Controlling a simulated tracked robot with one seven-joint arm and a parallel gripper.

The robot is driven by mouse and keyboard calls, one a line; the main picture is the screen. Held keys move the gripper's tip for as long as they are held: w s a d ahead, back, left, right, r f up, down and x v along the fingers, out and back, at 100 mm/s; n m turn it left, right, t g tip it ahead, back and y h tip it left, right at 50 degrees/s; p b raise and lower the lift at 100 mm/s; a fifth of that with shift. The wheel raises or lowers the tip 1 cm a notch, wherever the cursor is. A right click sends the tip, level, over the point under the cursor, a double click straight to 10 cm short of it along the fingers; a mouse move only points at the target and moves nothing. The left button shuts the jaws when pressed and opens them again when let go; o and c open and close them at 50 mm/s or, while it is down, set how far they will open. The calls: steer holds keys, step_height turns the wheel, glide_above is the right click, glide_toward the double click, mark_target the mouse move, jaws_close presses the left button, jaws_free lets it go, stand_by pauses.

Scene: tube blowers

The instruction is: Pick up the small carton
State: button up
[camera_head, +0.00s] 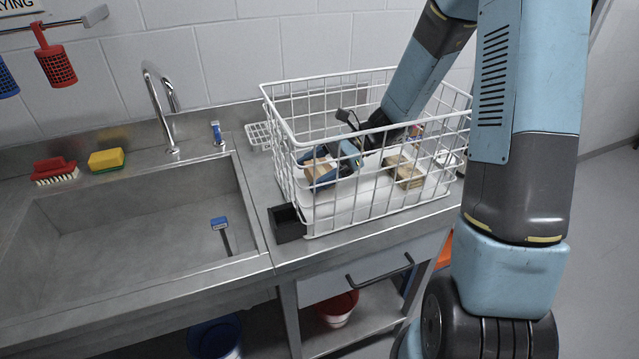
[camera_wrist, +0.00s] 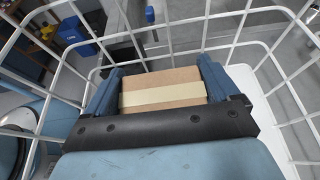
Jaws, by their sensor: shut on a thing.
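A small brown carton (camera_wrist: 163,88) with a pale tape band sits between the two fingers of my gripper (camera_wrist: 160,85) in the wrist view. My gripper is shut on it. In the head view the carton (camera_head: 318,169) shows through the wires, inside the white wire basket (camera_head: 285,130), with my gripper (camera_head: 335,168) around it. Whether the carton touches the basket floor cannot be told.
Another brown carton (camera_head: 403,172) lies in the basket to the right. The basket's wire walls surround my gripper. A small black box (camera_head: 287,222) stands outside its front left corner. A sink (camera_head: 140,220) with a tap (camera_head: 160,105) is at the left.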

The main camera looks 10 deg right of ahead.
step_height(320, 180, up, 23)
stand_by(0.4)
steer(key=shift+f, duration=0.1)
